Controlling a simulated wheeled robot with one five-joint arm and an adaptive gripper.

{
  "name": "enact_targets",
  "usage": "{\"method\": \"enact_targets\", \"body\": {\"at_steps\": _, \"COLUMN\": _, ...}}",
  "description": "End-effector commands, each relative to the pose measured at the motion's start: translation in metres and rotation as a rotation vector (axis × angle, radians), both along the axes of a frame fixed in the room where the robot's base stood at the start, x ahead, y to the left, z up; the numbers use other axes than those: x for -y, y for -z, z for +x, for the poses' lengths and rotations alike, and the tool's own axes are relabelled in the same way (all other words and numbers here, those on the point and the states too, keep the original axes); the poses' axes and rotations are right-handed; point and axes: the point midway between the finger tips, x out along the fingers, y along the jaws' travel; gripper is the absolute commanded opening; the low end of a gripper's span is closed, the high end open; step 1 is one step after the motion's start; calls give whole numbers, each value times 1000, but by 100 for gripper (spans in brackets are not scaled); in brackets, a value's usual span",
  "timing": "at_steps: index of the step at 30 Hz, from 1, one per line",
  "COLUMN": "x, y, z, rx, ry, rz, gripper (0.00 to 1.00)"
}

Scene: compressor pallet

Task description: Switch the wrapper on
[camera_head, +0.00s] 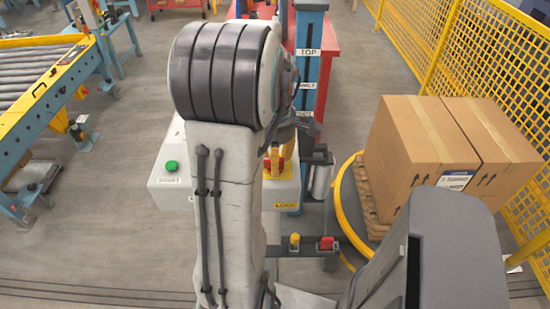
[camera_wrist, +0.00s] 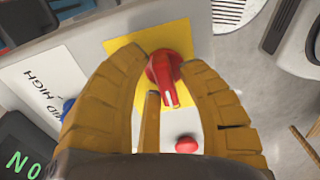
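In the wrist view a red rotary knob (camera_wrist: 161,70) with a raised handle sits on a yellow square plate (camera_wrist: 120,45) on a light panel. My gripper (camera_wrist: 166,63) has its orange-brown fingers spread around the knob, one tip close on either side. I cannot tell whether the tips touch it. In the head view my gripper (camera_head: 277,160) is at the front of a pale control box (camera_head: 165,190), behind my arm link. The box carries a green START button (camera_head: 171,166). My arm hides much of the box.
In the wrist view a red button (camera_wrist: 187,144) sits below the knob, and a blue knob (camera_wrist: 68,106) is left beside a MID/HIGH label. Cartons (camera_head: 420,150) stand on a yellow-ringed turntable (camera_head: 345,220) at right, by a yellow fence (camera_head: 490,45). A roller conveyor (camera_head: 35,70) is left.

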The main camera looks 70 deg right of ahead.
Motion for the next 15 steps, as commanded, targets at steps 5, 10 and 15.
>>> {"method": "enact_targets", "body": {"at_steps": 5, "x": 0, "y": 0, "z": 0, "rx": 0, "ry": 0, "rz": 0, "gripper": 18}}
{"method": "enact_targets", "body": {"at_steps": 10, "x": 0, "y": 0, "z": 0, "rx": 0, "ry": 0, "rz": 0, "gripper": 3}}
{"method": "enact_targets", "body": {"at_steps": 15, "x": 0, "y": 0, "z": 0, "rx": 0, "ry": 0, "rz": 0, "gripper": 0}}
